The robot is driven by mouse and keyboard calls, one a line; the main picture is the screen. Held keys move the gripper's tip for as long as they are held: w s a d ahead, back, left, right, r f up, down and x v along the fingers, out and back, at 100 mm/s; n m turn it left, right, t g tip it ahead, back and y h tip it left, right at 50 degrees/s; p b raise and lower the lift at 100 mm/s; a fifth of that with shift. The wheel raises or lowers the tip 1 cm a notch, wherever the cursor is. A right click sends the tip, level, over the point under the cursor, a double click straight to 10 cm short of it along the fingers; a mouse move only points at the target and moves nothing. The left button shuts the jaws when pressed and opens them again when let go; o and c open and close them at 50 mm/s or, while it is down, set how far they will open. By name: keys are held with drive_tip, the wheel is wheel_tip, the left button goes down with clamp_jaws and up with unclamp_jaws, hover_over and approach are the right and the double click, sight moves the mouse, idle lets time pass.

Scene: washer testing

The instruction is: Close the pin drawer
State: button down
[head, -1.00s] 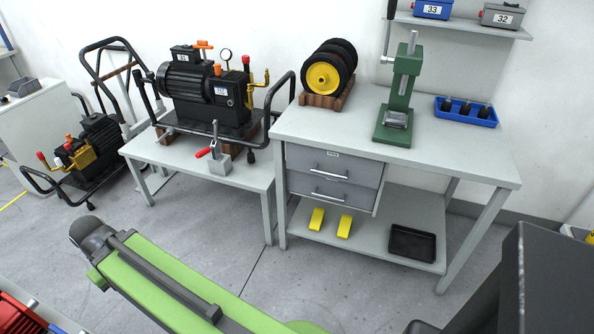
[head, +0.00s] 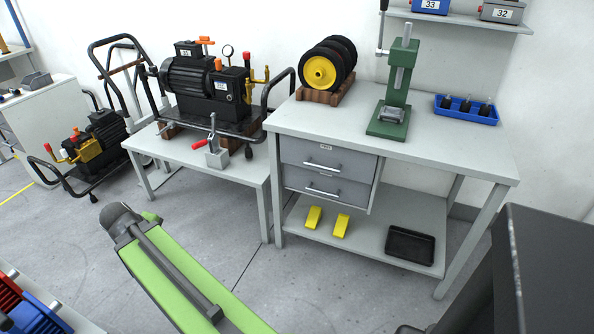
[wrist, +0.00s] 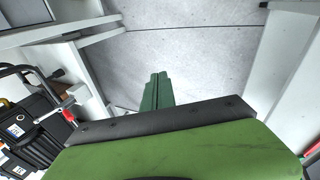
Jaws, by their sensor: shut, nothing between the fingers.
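Two grey drawers with silver handles sit one above the other under the bench top in the head view. The upper drawer (head: 328,159) carries a small label too small to read; the lower drawer (head: 325,188) is just below it. Which is the pin drawer I cannot tell. Both fronts look about flush with the cabinet, though a small gap could be hidden at this angle. My gripper (wrist: 157,78) shows in the wrist view as green fingers, shut and empty, above bare floor. It touches nothing visible, and no drawer is clearly seen in that view.
The workbench (head: 445,160) carries a green press (head: 395,95), black-and-yellow wheels (head: 325,68) and a blue tray (head: 466,108). Yellow blocks (head: 341,225) and a black tray (head: 410,245) lie on its lower shelf. A pump (head: 205,85) stands on a low table to the left. Floor in front is clear.

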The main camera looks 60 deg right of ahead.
drive_tip(key=s+d+f+n+h+b, duration=0.1)
drive_tip(key=d+f+h+b, duration=0.1)
drive_tip(key=d, duration=0.5)
drive_tip(key=s+d+f+n+h+b, duration=0.1)
drive_tip(key=d+f+h+b, duration=0.15)
drive_tip(key=d, duration=0.55)
drive_tip(key=n+h+b, duration=0.9)
drive_tip(key=n+b, duration=0.5)
approach(302, 153)
drive_tip(key=shift+g, duration=0.3)
drive_tip(key=d, duration=0.7)
drive_tip(key=shift+w, duration=0.3)
